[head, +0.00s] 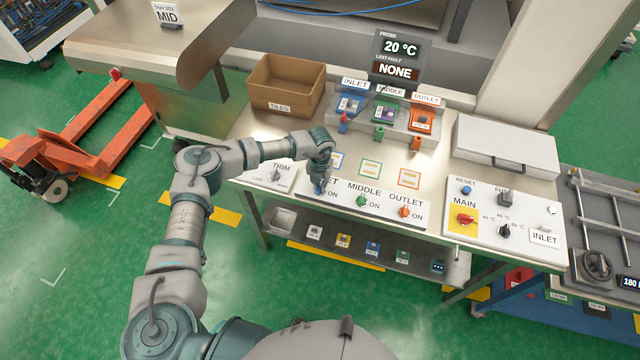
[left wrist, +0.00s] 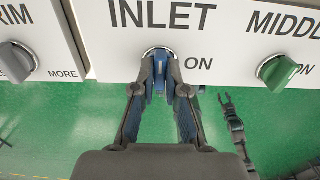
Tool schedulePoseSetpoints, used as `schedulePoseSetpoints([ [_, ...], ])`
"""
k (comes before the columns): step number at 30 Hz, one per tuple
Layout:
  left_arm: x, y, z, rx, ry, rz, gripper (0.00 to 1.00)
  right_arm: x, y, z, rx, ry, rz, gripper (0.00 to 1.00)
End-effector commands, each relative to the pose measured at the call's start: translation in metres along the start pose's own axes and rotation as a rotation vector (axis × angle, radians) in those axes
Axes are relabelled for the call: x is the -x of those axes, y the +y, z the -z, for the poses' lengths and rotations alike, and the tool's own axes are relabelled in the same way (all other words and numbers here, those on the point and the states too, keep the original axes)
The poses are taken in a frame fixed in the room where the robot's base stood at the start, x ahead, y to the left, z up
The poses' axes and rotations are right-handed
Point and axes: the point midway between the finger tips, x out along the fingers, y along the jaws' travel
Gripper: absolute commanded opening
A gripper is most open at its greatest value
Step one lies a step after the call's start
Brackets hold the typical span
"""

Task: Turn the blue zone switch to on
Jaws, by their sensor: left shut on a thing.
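The blue zone switch (left wrist: 158,86) is the knob under the INLET label on the white panel. In the left wrist view my left gripper (left wrist: 160,92) has its two fingers on either side of it, shut on it. The knob's handle looks about vertical, with the ON mark to its right. In the head view my left gripper (head: 320,186) covers most of the switch and part of the INLET label.
The green MIDDLE switch (head: 362,201) and orange OUTLET switch (head: 404,212) sit to the right on the same panel. The grey TRIM knob (head: 275,175) is to the left.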

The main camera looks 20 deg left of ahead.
Motion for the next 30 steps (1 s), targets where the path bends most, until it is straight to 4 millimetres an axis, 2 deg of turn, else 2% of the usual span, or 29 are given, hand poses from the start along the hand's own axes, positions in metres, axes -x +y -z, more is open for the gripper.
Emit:
schedulePoseSetpoints([
  [11,-0.002,0.001,-0.001,-0.147,-0.003,0.0,0.0,-0.016,0.0,-0.002,0.0,0.0,0.0,0.4],
  [30,-0.003,0.001,-0.001,-0.739,-0.004,-0.002,0.0,-0.068,0.0,-0.009,0.001,-0.005,-0.001,0.4],
])
